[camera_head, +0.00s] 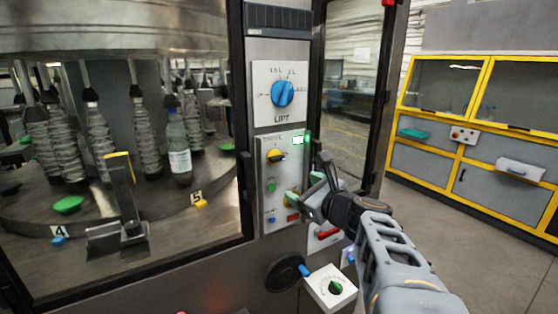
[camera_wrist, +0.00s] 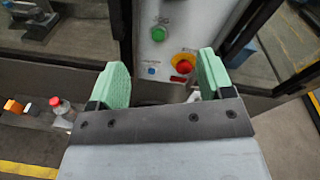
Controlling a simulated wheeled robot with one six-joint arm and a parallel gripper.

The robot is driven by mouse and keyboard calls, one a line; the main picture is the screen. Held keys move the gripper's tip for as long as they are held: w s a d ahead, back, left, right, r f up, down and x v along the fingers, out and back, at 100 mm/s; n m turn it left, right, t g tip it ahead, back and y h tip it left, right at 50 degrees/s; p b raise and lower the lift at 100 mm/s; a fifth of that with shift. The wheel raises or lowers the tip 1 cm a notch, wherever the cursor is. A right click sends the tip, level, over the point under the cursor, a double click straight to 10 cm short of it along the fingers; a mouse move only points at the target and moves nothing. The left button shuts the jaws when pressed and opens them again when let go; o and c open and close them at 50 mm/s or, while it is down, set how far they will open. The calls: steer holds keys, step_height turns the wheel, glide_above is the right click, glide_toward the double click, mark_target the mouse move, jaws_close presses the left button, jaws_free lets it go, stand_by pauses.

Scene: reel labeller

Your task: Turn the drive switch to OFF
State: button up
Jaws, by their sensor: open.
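The drive switch (camera_head: 276,155) is a yellow knob with a dark part, below the DRIVE lettering on the grey control panel (camera_head: 265,178) in the head view. Its pointer position is too small to read for certain. My gripper (camera_head: 303,190) is open, low and to the right of the switch, in front of the panel's lower right. In the wrist view the green finger pads of my gripper (camera_wrist: 163,82) stand wide apart with nothing between them. Between and beyond them show a green button (camera_wrist: 158,33) and a red button on yellow (camera_wrist: 187,62).
A blue LIFT knob (camera_head: 283,93) is above the switch. A box with a green knob (camera_head: 336,288) juts out below. Glass with bottles (camera_head: 178,150) behind is left; an open door frame (camera_head: 383,90) is right.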

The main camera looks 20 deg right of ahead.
mark_target(279, 161)
steer(key=w+m, duration=0.1)
steer(key=w, duration=0.3)
steer(key=w+r+m+p, duration=0.1)
steer(key=w+m, duration=0.1)
steer(key=w, duration=0.3)
steer(key=w+r+m+t, duration=0.1)
steer(key=w, duration=0.4)
steer(key=shift+a+r+m+p, duration=0.15)
steer(key=shift+a+m+p, duration=0.15)
steer(key=shift+a+p, duration=0.1)
steer(key=c, duration=0.9)
steer(key=shift+c, duration=0.2)
